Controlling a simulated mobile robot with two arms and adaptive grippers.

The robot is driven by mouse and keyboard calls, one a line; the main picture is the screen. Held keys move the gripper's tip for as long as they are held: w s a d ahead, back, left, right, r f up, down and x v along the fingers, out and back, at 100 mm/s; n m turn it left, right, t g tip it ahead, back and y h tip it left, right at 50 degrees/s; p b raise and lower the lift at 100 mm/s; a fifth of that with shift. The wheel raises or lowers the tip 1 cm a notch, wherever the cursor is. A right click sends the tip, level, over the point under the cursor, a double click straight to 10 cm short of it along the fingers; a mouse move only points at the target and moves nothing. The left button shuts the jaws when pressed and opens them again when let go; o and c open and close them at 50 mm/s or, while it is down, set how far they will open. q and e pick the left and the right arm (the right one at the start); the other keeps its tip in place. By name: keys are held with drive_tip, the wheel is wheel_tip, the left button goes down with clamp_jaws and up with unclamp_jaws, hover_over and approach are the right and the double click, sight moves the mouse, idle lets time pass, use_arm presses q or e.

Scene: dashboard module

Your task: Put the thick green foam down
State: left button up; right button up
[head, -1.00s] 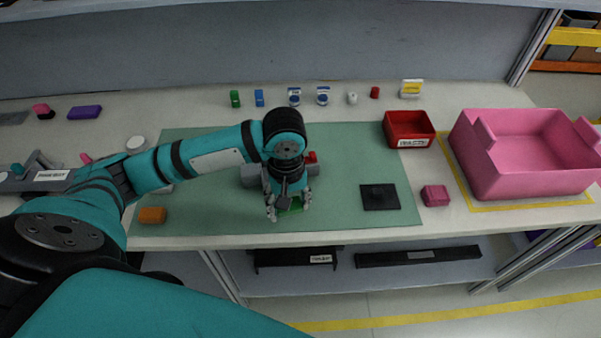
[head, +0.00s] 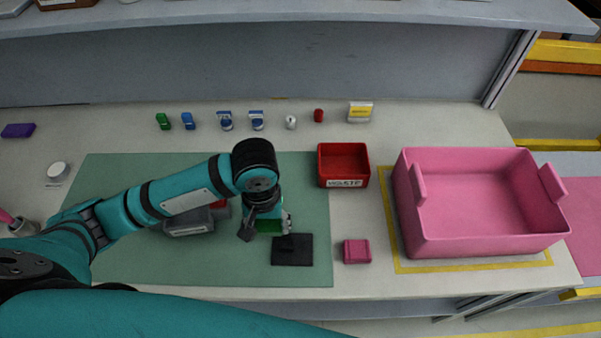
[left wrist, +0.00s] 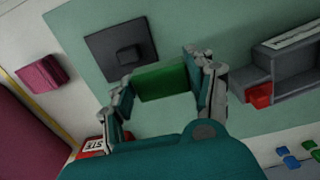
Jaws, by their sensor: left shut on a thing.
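My left gripper (head: 266,228) is shut on the thick green foam (head: 268,226). The gripper and foam are beside the upper left of the black square plate (head: 292,259). In the left wrist view, the green foam (left wrist: 163,84) sits between the two fingers, and the black plate (left wrist: 118,38) with its small raised block lies just beyond it. I cannot tell how high the foam is above the green mat (head: 305,200). My right gripper is not in view.
A grey module (head: 187,224) with a red part is left of the gripper. A red bin (head: 343,180), a magenta block (head: 356,251) and a large pink tote (head: 480,238) stand to the right. Several small items line the back. Mat space right of the gripper is clear.

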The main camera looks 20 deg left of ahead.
use_arm(q)
drive_tip(key=w+p, duration=0.1)
drive_tip(key=w, duration=0.5)
drive_tip(key=shift+f, duration=0.1)
hover_over(293, 189)
drive_tip(key=s, duration=0.1)
drive_tip(key=shift+s+f+p, duration=0.2)
drive_tip(key=shift+f+p, duration=0.2)
drive_tip(key=shift+f, duration=0.05)
drive_tip(key=shift+w+f, duration=0.1)
drive_tip(key=shift+w, duration=0.5)
drive_tip(key=shift+w+f, duration=0.15)
drive_tip(key=shift+f, duration=0.15)
wheel_tip(293, 189, down, 2)
drive_tip(key=shift+f+p, duration=0.2)
drive_tip(key=shift+p, duration=0.35)
drive_tip(key=shift+f, duration=0.3)
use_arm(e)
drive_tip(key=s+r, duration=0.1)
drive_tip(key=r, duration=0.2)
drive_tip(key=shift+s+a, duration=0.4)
use_arm(q)
drive_tip(key=shift+f, duration=0.1)
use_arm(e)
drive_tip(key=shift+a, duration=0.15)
